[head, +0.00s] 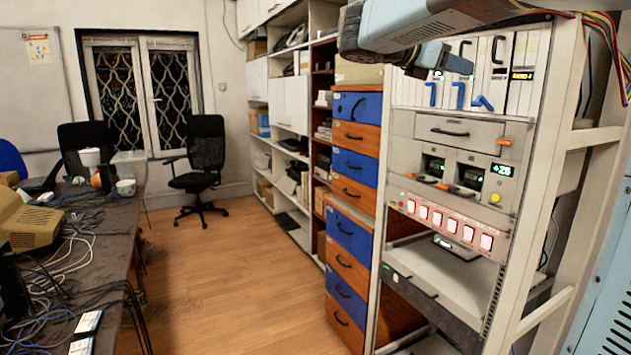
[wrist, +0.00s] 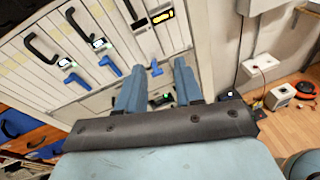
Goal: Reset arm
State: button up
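My gripper (wrist: 158,78) shows in the wrist view with its two blue-grey fingers apart and nothing held between them. The fingers point at the front of the equipment rack (wrist: 85,58), which has pale upright modules with black handles and blue latches. One blue latch (wrist: 156,68) shows in the gap between the fingers, beyond the tips; I cannot tell how near it is. In the head view my arm comes in from the top right, and my gripper (head: 470,66) is in front of the rack's upper module row (head: 515,75). Contact with the rack cannot be told.
Below the modules are a grey drawer (head: 455,131), a unit with a green display (head: 502,170) and a row of lit red buttons (head: 447,224). Blue and orange drawers (head: 355,165) stand left of the rack. A cluttered desk (head: 120,225) is far left; the wooden floor between is clear.

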jog(key=s+a+f+m+y, duration=0.3)
jog(key=s+f+m+y, duration=0.4)
jog(key=f, duration=0.7)
jog(key=s+a+f+m+t+y, duration=0.1)
jog(key=s+a+f+m+y, duration=0.3)
jog(key=s+f+m+y, duration=0.4)
jog(key=s+f+m, duration=0.4)
jog(key=s+f, duration=0.3)
jog(key=s, duration=0.1)
jog(key=shift+f, duration=0.25)
jog(key=shift+o, duration=0.4)
jog(key=shift+s, duration=0.1)
